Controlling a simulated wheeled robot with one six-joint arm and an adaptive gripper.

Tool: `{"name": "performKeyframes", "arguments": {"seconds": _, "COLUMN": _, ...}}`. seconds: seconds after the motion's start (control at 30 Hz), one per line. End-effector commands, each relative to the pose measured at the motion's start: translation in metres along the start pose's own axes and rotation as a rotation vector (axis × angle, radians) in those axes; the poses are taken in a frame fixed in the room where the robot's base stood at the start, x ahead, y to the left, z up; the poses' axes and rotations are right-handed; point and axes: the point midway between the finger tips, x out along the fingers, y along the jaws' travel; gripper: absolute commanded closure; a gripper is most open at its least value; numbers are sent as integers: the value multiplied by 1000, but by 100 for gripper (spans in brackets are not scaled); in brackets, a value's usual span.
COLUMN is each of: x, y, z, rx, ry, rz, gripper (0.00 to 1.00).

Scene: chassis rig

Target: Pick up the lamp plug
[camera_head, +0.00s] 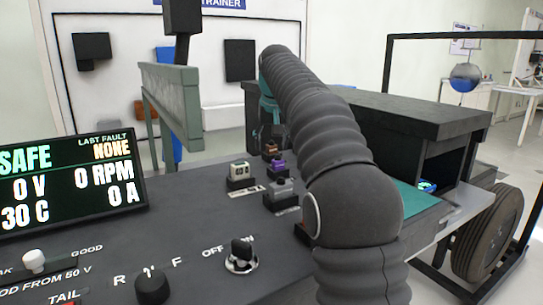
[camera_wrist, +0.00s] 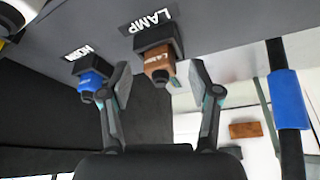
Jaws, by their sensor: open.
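The lamp plug (camera_wrist: 160,68) is brown and sits in a black socket (camera_wrist: 157,40) beside a white LAMP label in the wrist view. My gripper (camera_wrist: 160,77) is open, with one finger on each side of the brown plug. Gaps show between the fingers and the plug, so it is not gripped. In the head view, a small brown plug (camera_head: 270,148) shows near the far end of the panel, but its label cannot be read there. My arm hides part of that area, and my fingertips are not clear in that view.
A blue plug (camera_wrist: 91,82) in its own socket stands just left of my left finger in the wrist view. Purple (camera_head: 277,163), grey (camera_head: 281,187) and beige (camera_head: 240,170) plugs stand on the panel. A green-grey beam (camera_head: 172,100) rises behind the panel. A dark box (camera_head: 410,115) is at right.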

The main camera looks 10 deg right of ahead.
Motion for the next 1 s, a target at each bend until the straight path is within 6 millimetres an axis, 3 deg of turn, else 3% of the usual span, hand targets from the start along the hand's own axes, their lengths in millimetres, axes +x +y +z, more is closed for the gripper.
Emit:
{"name": "performKeyframes", "arguments": {"seconds": 0.13, "x": -1, "y": 0, "z": 0, "rx": 0, "ry": 1, "rz": 0, "gripper": 37}}
{"name": "performKeyframes", "arguments": {"seconds": 0.17, "x": -1, "y": 0, "z": 0, "rx": 0, "ry": 1, "rz": 0, "gripper": 42}}
{"name": "performKeyframes", "arguments": {"seconds": 0.4, "x": -1, "y": 0, "z": 0, "rx": 0, "ry": 1, "rz": 0, "gripper": 100}}
{"name": "performKeyframes", "arguments": {"seconds": 0.77, "x": -2, "y": 0, "z": -1, "rx": 0, "ry": 1, "rz": 0, "gripper": 100}}
{"name": "performKeyframes", "arguments": {"seconds": 1.0, "x": -19, "y": 0, "z": -8, "rx": 0, "ry": 2, "rz": 0, "gripper": 100}}
